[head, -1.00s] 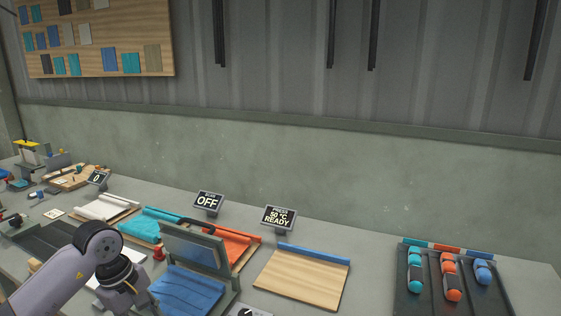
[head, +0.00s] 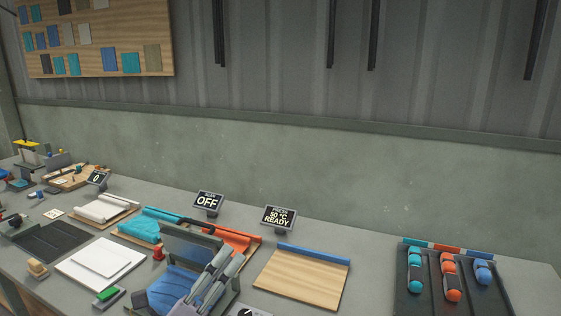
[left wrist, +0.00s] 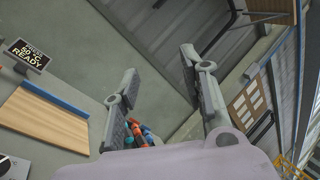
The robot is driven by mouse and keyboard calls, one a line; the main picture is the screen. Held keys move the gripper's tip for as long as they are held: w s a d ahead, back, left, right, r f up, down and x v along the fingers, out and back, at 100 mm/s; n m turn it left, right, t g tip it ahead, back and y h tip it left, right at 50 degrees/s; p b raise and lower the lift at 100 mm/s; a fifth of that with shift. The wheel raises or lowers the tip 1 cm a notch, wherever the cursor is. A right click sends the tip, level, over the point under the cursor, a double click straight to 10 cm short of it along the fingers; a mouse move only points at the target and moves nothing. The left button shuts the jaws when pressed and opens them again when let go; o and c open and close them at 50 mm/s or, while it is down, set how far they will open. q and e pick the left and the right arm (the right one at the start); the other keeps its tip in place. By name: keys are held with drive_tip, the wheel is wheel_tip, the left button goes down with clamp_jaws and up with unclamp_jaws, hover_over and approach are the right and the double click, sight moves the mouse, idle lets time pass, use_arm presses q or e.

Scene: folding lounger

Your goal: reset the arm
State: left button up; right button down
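My left gripper (head: 229,259) shows low in the head view, in front of the press (head: 192,243), its two grey fingers pointing up and to the right. In the left wrist view my left gripper (left wrist: 158,66) has its fingers spread well apart with nothing held between them. Blue cloth (head: 165,290) lies in the press, partly hidden by the gripper. The press lid is raised. My right gripper is in neither view.
A wooden board (head: 300,280) with a blue edge lies right of the press. A dark tray (head: 430,285) holds several coloured rolls. White slabs (head: 98,262) and a green-topped block (head: 108,295) lie left. Signs read OFF (head: 208,201) and 50 °C READY (head: 278,216).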

use_arm(q)
drive_tip(key=s+a+f+n+g+y, duration=0.2)
drive_tip(key=a+f+n+y, duration=0.45)
drive_tip(key=f+n, duration=0.35)
drive_tip(key=s+a+f+n+g+y, duration=0.25)
drive_tip(key=a+f+n+y, duration=0.45)
drive_tip(key=n, duration=0.4)
drive_tip(key=s+d+f+n+g, duration=0.1)
drive_tip(key=s+f+n+g, duration=0.5)
drive_tip(key=s, duration=0.5)
drive_tip(key=s+d+f+n+g, duration=0.2)
drive_tip(key=s+f+g, duration=0.3)
drive_tip(key=s+f, duration=0.5)
wheel_tip(320, 180, down, 23)
drive_tip(key=s+g, duration=0.1)
drive_tip(key=s, duration=0.1)
drive_tip(key=s+a+f+g, duration=0.1)
drive_tip(key=s+a+f, duration=0.2)
drive_tip(key=s+f, duration=1.4)
drive_tip(key=shift+f+m+h, duration=0.35)
drive_tip(key=shift+f+m, duration=0.05)
drive_tip(key=shift+f, duration=0.2)
